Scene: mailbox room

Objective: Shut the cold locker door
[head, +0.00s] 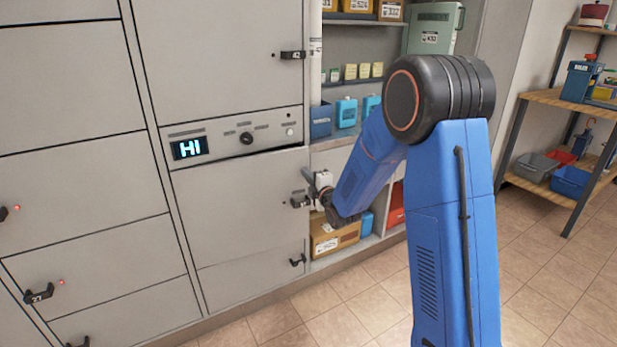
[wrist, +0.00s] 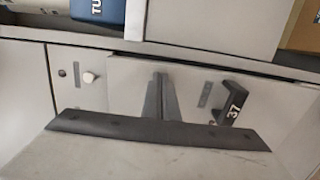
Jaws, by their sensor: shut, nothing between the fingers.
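The cold locker door (head: 235,205) is a grey panel below the control strip with the lit HI display (head: 190,148). It looks flush or nearly flush with the locker front; I cannot tell whether a small gap remains. Its black handle (head: 299,200) is on its right side. In the wrist view the door (wrist: 285,105) fills the middle, with the handle marked 37 (wrist: 230,104). My gripper (head: 309,178) is at the door's right edge, just above the handle. In the wrist view my gripper (wrist: 161,78) is shut and empty, in front of the door; contact is unclear.
The control strip has a black knob (head: 246,138) and a white button (head: 290,132). Open shelves with a cardboard box (head: 334,240) and blue containers (head: 346,112) stand right of the door. A wooden rack (head: 560,100) is at the far right. Tiled floor (head: 290,318) is clear.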

